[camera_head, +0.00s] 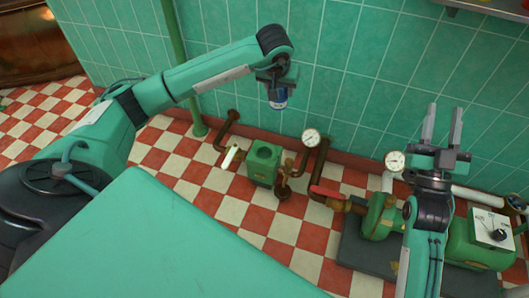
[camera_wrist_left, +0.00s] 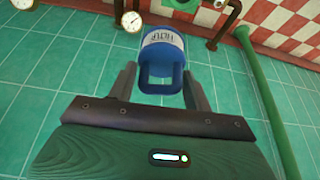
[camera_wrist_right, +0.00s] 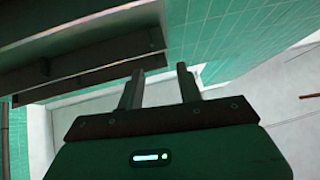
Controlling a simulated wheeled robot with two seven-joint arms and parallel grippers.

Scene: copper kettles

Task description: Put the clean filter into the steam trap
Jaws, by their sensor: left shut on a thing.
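The filter (camera_head: 278,98) is a small blue and white cylinder with a blue handle loop. It also shows in the left wrist view (camera_wrist_left: 162,52), its label facing the camera. My left gripper (camera_head: 277,86) is shut on its handle and holds it in the air in front of the tiled wall. The steam trap (camera_head: 264,163) is a green block with a round opening on top, standing on the floor below the filter and apart from it. Its inside is too dark to tell. My right gripper (camera_head: 444,112) is raised at the right, open and empty.
A green pump (camera_head: 382,216) with a red lever (camera_head: 326,192) is to the right. A green vertical pipe (camera_head: 181,70) rises left of the trap. A green surface (camera_head: 150,245) fills the foreground.

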